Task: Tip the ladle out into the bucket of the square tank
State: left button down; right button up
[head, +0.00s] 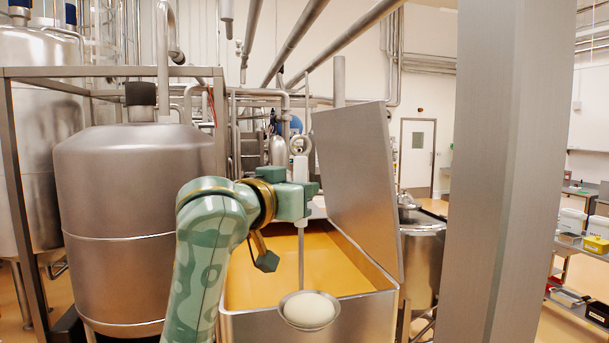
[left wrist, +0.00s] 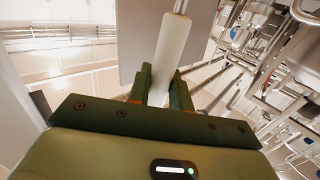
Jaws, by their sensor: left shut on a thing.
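The ladle has a pale handle (head: 300,147), a thin upright rod and a round bowl (head: 308,310) heaped with white stuff. My left gripper (head: 308,190) is shut on the handle, which also shows between its fingers (left wrist: 162,88) in the left wrist view (left wrist: 173,45). The ladle hangs upright, its bowl level in front of the square tank's front wall (head: 360,316). The square tank is open, with a smooth orange-yellow surface inside. I cannot make out a separate bucket in it. My right gripper is not in view.
The tank's grey lid (head: 355,180) stands raised on the right side of the opening. A broad grey post (head: 513,170) is close on the right. A large round steel vessel (head: 130,220) stands at left, and a smaller steel vessel (head: 422,250) is behind the tank.

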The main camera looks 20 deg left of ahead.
aim_at(299, 227)
pick_arm(q)
notch_tip(299, 227, down, 7)
jog(key=shift+f, duration=0.15)
notch_tip(299, 227, down, 20)
jog(key=f, duration=0.1)
jog(key=s+a+f+n+t+y+b, duration=0.3)
jog(key=s+a+f+n+y+b, duration=0.2)
jog(key=n+b, duration=0.5)
jog(key=s+a+f+n+t+y+b, duration=0.4)
jog(key=a+f+n+y+b, duration=0.4)
jog(key=b, duration=0.8)
jog(key=s+a+n, duration=0.1)
jog(key=a+n, duration=0.1)
jog(key=n, duration=0.1)
jog(key=shift+f, duration=0.25)
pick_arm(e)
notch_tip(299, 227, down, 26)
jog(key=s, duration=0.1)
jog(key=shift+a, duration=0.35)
pick_arm(q)
jog(key=shift+s, duration=0.1)
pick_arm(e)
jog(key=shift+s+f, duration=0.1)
